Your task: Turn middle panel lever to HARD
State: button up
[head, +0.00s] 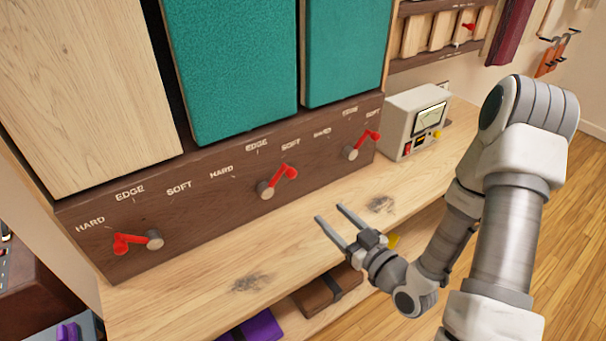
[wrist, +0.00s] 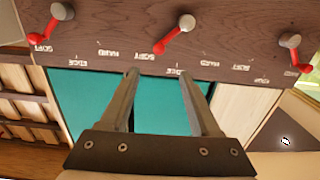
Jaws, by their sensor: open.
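The middle lever (head: 284,175) is a red handle on a grey pivot, set in the dark brown wooden panel (head: 205,192). It points up and right, toward its SOFT label (head: 290,143); its EDGE label (head: 257,145) and HARD label (head: 221,172) lie to the left. In the upside-down wrist view the middle lever (wrist: 172,35) shows beyond my fingertips, its red tip by SOFT. My gripper (head: 330,213) is open and empty, in front of the panel, right of and below the middle lever, apart from it. It also shows in the wrist view (wrist: 157,74).
The left lever (head: 130,243) points toward HARD, the right lever (head: 368,141) toward SOFT. Teal panels (head: 240,65) rise above. A meter box (head: 408,122) stands right on the wooden shelf (head: 190,292). The shelf before the levers is clear; brown and purple items lie below.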

jog(key=b, duration=1)
send_near(294, 176)
jog(key=x, duration=1)
jog(key=shift+w+a, duration=0.15)
jog(key=shift+w, duration=0.1)
grip_shut()
dwell(0.8)
